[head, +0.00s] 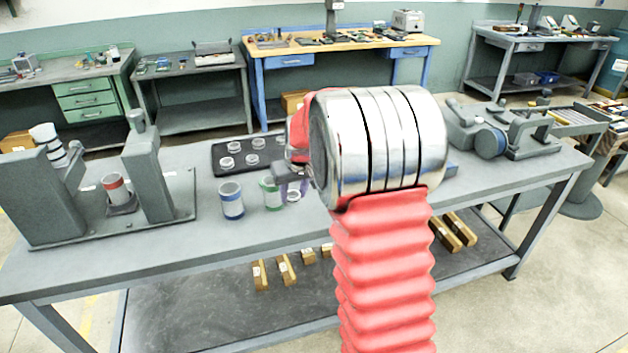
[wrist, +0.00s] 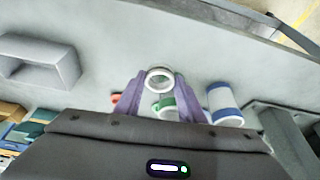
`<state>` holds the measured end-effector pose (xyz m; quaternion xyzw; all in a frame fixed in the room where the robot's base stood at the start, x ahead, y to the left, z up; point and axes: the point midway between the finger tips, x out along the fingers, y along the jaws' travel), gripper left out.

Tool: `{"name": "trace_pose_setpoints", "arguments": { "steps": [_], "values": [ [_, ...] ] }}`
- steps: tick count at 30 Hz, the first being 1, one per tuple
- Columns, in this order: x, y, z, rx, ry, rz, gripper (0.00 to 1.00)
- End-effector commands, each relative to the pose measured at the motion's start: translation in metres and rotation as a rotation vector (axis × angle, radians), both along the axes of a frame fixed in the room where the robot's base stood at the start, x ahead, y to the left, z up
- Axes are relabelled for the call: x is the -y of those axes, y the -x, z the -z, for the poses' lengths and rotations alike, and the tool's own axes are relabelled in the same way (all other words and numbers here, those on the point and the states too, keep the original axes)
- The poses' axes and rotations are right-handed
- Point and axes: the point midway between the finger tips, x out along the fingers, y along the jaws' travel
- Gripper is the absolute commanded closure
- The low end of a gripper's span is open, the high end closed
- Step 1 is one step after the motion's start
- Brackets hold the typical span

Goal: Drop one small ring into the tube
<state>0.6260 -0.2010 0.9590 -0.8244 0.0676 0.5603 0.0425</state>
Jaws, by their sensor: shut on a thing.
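My gripper (head: 292,187) has purple fingers, shut on a small white ring (wrist: 159,78) that shows between the fingertips in the wrist view. The ring is small and partly hidden by the fingers in the head view (head: 293,197). A white tube with a green band (head: 269,192) stands on the bench just left of the fingers; it also shows behind the ring in the wrist view (wrist: 167,106). A tube with a blue band (head: 231,201) stands further left, and appears at right in the wrist view (wrist: 225,103). A red-banded tube (head: 116,189) sits in the grey fixture.
A dark tray (head: 218,167) with several small rings lies behind the tubes. The grey fixture (head: 160,175) with tall uprights fills the bench's left end. A grey machine (head: 505,135) stands at right. The bench front between is clear. My arm hides the middle right.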

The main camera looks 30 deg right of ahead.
Motion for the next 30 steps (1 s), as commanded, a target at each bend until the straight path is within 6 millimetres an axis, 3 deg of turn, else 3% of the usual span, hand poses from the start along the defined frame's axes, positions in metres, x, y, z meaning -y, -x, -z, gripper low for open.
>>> {"name": "trace_pose_setpoints", "arguments": {
  "steps": [1, 9, 15, 20, 30],
  "values": [
    [-0.024, 0.003, -0.001, 0.004, 0.002, -0.005, 0.87],
    [-0.128, 0.024, -0.007, 0.015, -0.003, -0.058, 0.87],
    [-0.186, 0.039, -0.016, 0.017, -0.004, -0.133, 0.87],
    [-0.203, 0.044, -0.018, 0.016, -0.004, -0.160, 0.87],
    [-0.204, 0.044, -0.019, 0.016, -0.005, -0.161, 0.87]
  ]
}}
